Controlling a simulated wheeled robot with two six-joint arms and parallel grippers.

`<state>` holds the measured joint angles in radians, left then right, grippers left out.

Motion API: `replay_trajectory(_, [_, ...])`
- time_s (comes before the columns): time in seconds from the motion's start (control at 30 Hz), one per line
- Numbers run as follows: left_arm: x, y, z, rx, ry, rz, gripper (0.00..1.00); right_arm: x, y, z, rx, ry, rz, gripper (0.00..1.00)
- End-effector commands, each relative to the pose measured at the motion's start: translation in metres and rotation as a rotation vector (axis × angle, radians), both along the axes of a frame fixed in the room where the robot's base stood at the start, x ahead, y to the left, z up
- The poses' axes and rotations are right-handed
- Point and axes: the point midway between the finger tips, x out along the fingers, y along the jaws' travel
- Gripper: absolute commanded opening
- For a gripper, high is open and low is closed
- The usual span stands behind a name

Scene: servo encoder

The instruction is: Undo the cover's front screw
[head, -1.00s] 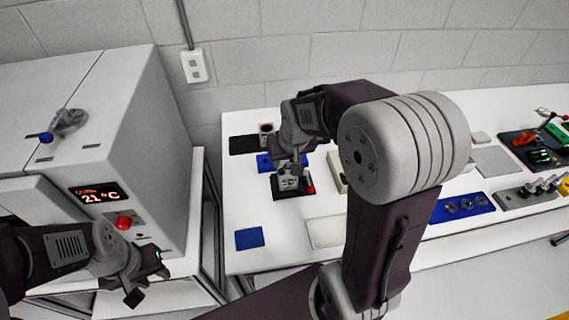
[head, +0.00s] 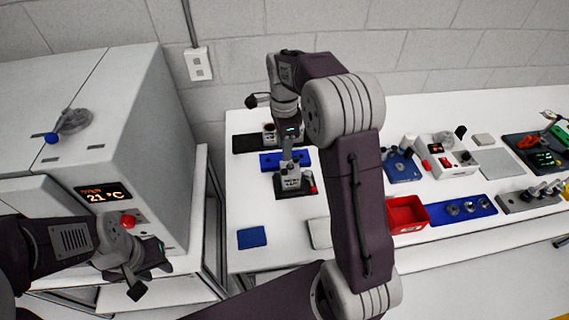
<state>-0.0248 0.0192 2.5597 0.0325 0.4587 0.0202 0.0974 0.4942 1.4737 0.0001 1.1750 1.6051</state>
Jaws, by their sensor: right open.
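A small grey-white unit (head: 290,180) stands upright on a black base (head: 296,194) with a red part at its right side. I take it for the covered servo; its cover and front screw are too small to make out. My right gripper (head: 286,145) is just above and behind this unit, pointing down. It is open; its fingertips are hard to separate from the unit, so I cannot tell whether they touch it. My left gripper (head: 150,279) is at the lower left, in front of the white oven-like cabinet, with its fingers apart and empty.
A blue block (head: 266,161) and black mat (head: 244,144) lie behind the unit. A blue pad (head: 252,237) lies front left. To the right are a red bin (head: 407,213), a blue tray (head: 478,209) and a white device (head: 445,160). The cabinet (head: 150,130) stands left.

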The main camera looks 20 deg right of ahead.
Motion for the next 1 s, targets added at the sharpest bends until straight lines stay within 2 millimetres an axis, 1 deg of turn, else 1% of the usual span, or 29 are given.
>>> replay_trajectory(0.1, [0.0,0.0,0.0,0.0,0.0,0.0,0.36,0.0,0.0,-0.002,0.0,0.002,0.001,0.41])
replay_trajectory(0.17, [0.0,0.0,0.0,0.0,0.0,0.0,0.36,0.0,0.0,-0.007,0.0,0.002,0.001,0.41])
replay_trajectory(0.27, [0.0,0.0,0.001,0.0,0.0,0.0,0.36,-0.002,0.0,-0.025,0.001,0.005,0.002,0.41])
replay_trajectory(0.4, [0.0,0.0,0.004,0.0,0.0,0.0,0.36,-0.002,0.0,-0.055,0.001,0.005,0.003,0.41])
replay_trajectory(0.5, [0.0,0.0,0.005,0.0,0.0,0.0,0.36,-0.002,0.0,-0.073,0.001,0.004,0.003,0.41])
replay_trajectory(0.6, [0.0,0.0,0.006,0.0,0.0,0.0,0.36,-0.001,0.0,-0.084,0.0,0.002,0.003,0.41])
replay_trajectory(0.73, [0.0,0.0,0.006,0.0,0.0,0.0,0.36,-0.001,0.0,-0.091,0.0,0.0,0.003,0.41])
replay_trajectory(0.93, [0.0,0.0,0.006,0.0,0.0,0.0,0.36,-0.001,0.0,-0.091,0.0,-0.001,0.003,0.41])
replay_trajectory(0.97, [0.0,0.0,0.006,0.0,0.0,0.0,0.36,-0.001,0.0,-0.091,0.0,-0.001,0.003,0.33])
replay_trajectory(1.0, [0.0,0.0,0.006,0.0,0.0,0.0,0.36,-0.001,0.0,-0.091,0.0,-0.001,0.003,0.22])
